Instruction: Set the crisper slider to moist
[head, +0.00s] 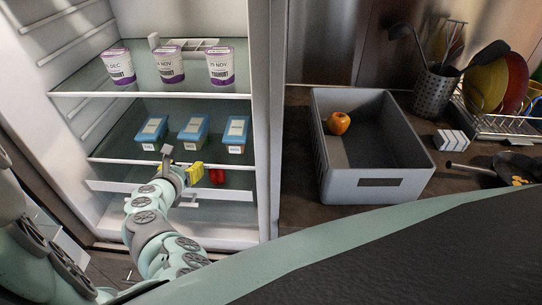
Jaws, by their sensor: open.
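The crisper (230,196) is at the bottom of the open fridge, with a pale front strip under the lowest glass shelf. Its slider and any moist marking cannot be made out; my arm covers the left-middle part of the front. My gripper (172,163) is open, small in the head view, at the height of the lower shelf edge in front of the crisper. Whether it touches anything cannot be told. A yellow item (194,173) shows just right of the gripper, and a red item (217,176) farther right at crisper level.
Three blue-lidded tubs (193,132) stand on the lower shelf (105,146), just above my gripper. Three yoghurt cups (168,66) stand on the upper shelf.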

